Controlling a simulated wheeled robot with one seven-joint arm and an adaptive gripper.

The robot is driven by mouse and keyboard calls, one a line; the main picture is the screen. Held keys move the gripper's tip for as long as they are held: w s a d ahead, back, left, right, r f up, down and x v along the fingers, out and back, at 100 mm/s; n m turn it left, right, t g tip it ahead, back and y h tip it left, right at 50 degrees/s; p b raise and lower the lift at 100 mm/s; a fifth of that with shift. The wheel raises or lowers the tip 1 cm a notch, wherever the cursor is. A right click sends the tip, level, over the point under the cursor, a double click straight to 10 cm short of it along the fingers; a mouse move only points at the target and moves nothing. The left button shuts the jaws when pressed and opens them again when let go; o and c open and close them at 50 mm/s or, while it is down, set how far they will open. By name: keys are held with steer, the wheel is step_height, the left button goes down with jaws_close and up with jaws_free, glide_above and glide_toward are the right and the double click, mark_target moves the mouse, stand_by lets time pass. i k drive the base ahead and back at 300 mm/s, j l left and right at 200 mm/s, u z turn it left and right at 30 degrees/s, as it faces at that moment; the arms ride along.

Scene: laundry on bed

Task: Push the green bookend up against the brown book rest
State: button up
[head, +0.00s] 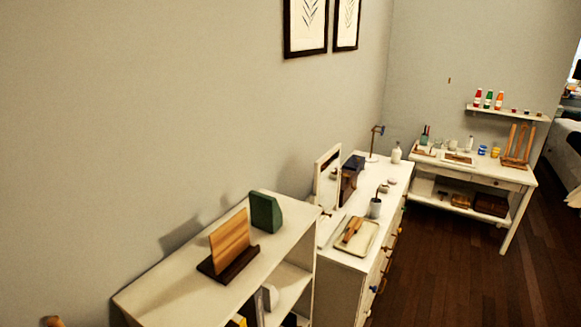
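The green bookend (265,211) stands upright on the white shelf unit's top (192,284), near its far end. The brown book rest (230,243) stands on the same top, nearer to me and to the left of the bookend in the picture. It has a light wooden back board and a dark base. A short strip of bare white top seems to lie between the two; I cannot tell the exact gap. My gripper is not in view.
The unit's top is bare toward the near left. Lower shelves hold a few items. Beyond it stands a white dresser (348,258) with a mirror (328,180) and a tray (357,237). A white desk (480,172) is farther back. Dark wooden floor (440,275) lies open at right.

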mark_target(266, 213)
steer(key=i+l+u, duration=0.1)
steer(key=i+l, duration=0.15)
steer(key=i+l+u, duration=0.15)
steer(key=i, duration=0.25)
steer(key=i+l+u, duration=0.15)
steer(key=i, duration=0.25)
steer(key=i+j+u, duration=0.2)
steer(key=i+j, duration=0.25)
